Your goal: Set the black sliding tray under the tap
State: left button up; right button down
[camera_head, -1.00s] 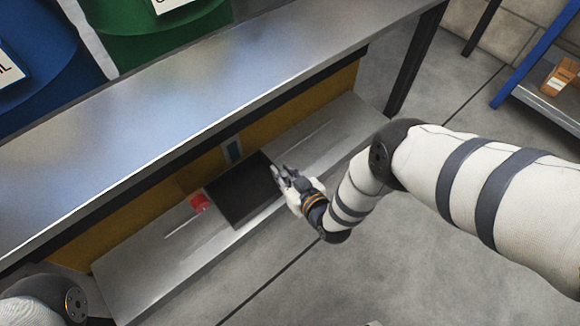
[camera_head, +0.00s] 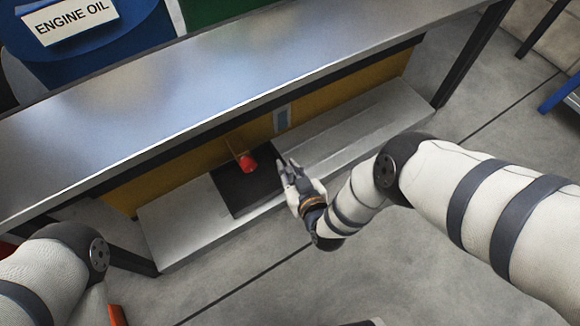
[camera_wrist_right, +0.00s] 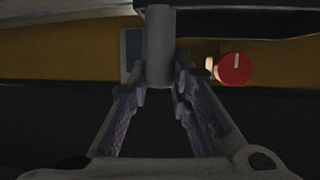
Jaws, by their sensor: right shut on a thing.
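The flat black sliding tray (camera_head: 238,195) lies on the low grey ledge under the bench. The tap, with a red knob (camera_head: 247,164) and a brass pipe (camera_head: 233,146), comes out of the yellow wall and appears above the tray's back part. My right gripper (camera_head: 286,170) is at the tray's right end, shut on the tray's grey post-like handle, which shows between the fingers in the right wrist view (camera_wrist_right: 158,48). The red knob (camera_wrist_right: 235,69) is right of the fingers there. Of my left arm only upper parts show; its gripper is out of view.
A dark bench leg (camera_head: 470,55) stands at right.

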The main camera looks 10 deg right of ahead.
jog(key=shift+s+a+f, duration=0.1)
jog(key=shift+s+a, duration=0.1)
jog(key=shift+a, duration=0.1)
jog(key=c, duration=1.4)
grip_release()
jog(key=shift+c, duration=0.2)
jog(key=v, duration=1.2)
jog(key=shift+w+d, duration=0.1)
